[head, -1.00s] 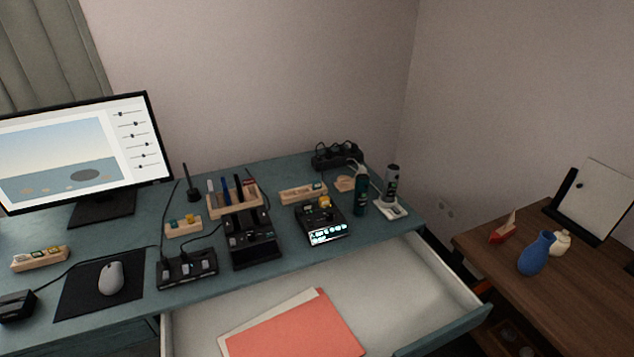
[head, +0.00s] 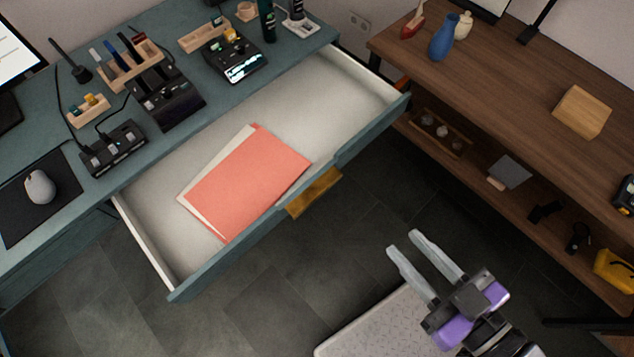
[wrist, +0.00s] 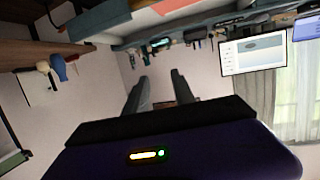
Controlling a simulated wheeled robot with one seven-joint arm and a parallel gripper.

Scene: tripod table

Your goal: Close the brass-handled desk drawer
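The desk drawer (head: 300,115) is pulled well out of the teal desk (head: 75,207). A red folder and pale papers (head: 250,178) lie flat inside it. The brass handle (head: 314,193) sticks out below the middle of the drawer front. My gripper (head: 408,244) is in front of the drawer, to the lower right of the handle and apart from it. Its two grey fingers are spread with nothing between them. In the wrist view, the fingers (wrist: 156,90) are also apart and empty, and the drawer front (wrist: 98,20) shows at the upper left.
A wooden shelf table (head: 490,85) stands to the right of the drawer, its edge close to the drawer's right corner. A pale speckled surface (head: 370,325) lies beneath my gripper. Dark floor (head: 240,290) is free in front of the drawer. Devices crowd the desk top.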

